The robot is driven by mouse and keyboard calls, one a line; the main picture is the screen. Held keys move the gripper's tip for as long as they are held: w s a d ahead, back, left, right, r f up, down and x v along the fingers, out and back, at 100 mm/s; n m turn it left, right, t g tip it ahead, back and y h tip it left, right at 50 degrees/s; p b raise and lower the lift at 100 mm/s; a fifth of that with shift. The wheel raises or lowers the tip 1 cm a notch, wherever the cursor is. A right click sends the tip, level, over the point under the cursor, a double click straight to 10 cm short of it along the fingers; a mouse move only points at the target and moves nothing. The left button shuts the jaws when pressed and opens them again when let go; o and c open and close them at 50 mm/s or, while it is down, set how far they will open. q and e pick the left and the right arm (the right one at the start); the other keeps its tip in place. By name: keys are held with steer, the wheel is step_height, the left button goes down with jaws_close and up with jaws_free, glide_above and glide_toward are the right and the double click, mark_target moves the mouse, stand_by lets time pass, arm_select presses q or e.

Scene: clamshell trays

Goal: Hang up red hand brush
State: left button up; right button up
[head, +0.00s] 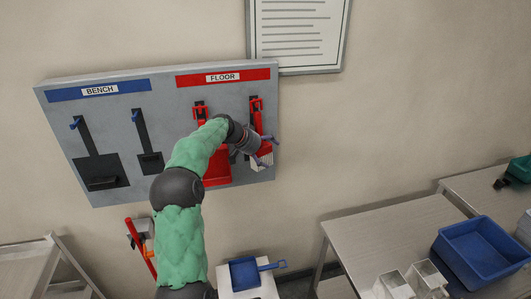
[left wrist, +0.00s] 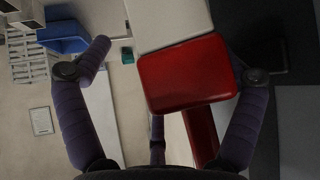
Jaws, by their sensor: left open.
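The red hand brush (head: 258,126) is upright at the far right of the board's red FLOOR section, handle up and pale bristles low, at a red peg. My left gripper (head: 267,150) is beside its lower part, fingers open and apart. In the left wrist view, the red brush head (left wrist: 188,75) lies between the open fingers (left wrist: 172,58), with its handle (left wrist: 201,133) partly hidden behind it. No grip on the brush shows. Whether the brush touches the board cannot be told. My right gripper is not in view.
A red dustpan (head: 216,168) hangs left of the brush, partly behind my arm. The blue BENCH section (head: 98,90) shows dark outlines and blue pegs. A blue dustpan (head: 244,274) lies on a white stand below. A table with a blue bin (head: 481,249) stands right.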

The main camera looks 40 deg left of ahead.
arm_select(q)
steer(key=v, duration=1.2)
